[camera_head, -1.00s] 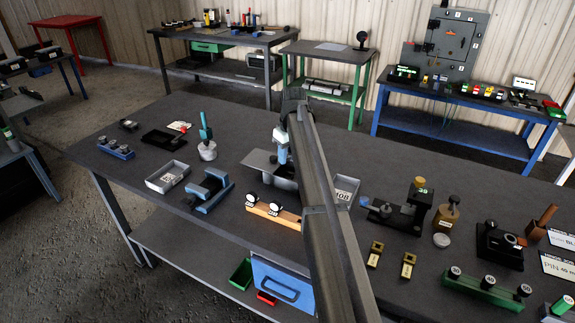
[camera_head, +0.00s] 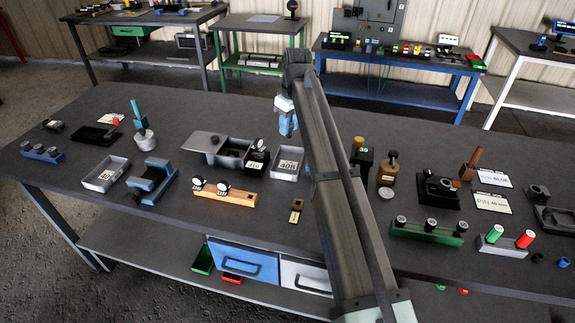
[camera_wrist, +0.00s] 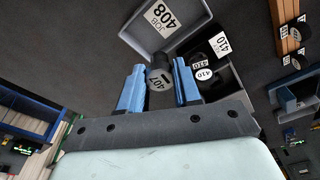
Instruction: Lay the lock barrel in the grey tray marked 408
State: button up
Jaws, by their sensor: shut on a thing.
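My gripper (camera_head: 287,124) is shut on a short dark cylinder with a pale end marked 407, which looks like the lock barrel (camera_wrist: 158,76). In the wrist view it sits between the two blue fingers. The head view barely shows it. The grey tray marked 408 (camera_head: 288,171) stands on the bench, open and apparently empty. It also shows at the top of the wrist view (camera_wrist: 190,38), just beyond the barrel. In the head view my gripper is above the bench near the tray's far side, and the barrel is not in the tray.
Left of the tray, dark pieces marked 410 (camera_head: 257,157) stand by a grey lidded box (camera_head: 205,143). An orange block with round pieces (camera_head: 225,194) is in front.

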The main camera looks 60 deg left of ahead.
jog(key=shift+s+d+f+n, duration=0.15)
jog(key=shift+s+d+n, duration=0.35)
jog(key=shift+n, duration=0.3)
jog(key=shift+w+f, duration=0.1)
jog(key=shift+f, duration=0.05)
send_over(287, 165)
jog(key=shift+w+d+f, duration=0.1)
jog(key=shift+d+f, duration=0.05)
jog(key=shift+f, duration=2.25)
jog(key=shift+w+d+f, duration=0.1)
jog(key=shift+f, duration=2.3)
jog(key=shift+f, duration=0.15)
jog(key=o, duration=1.1)
jog(key=shift+c, duration=0.2)
notch_tip(287, 165, up, 12)
jog(key=d, duration=0.1)
jog(key=shift+w+d, duration=0.15)
jog(key=shift+w, duration=0.15)
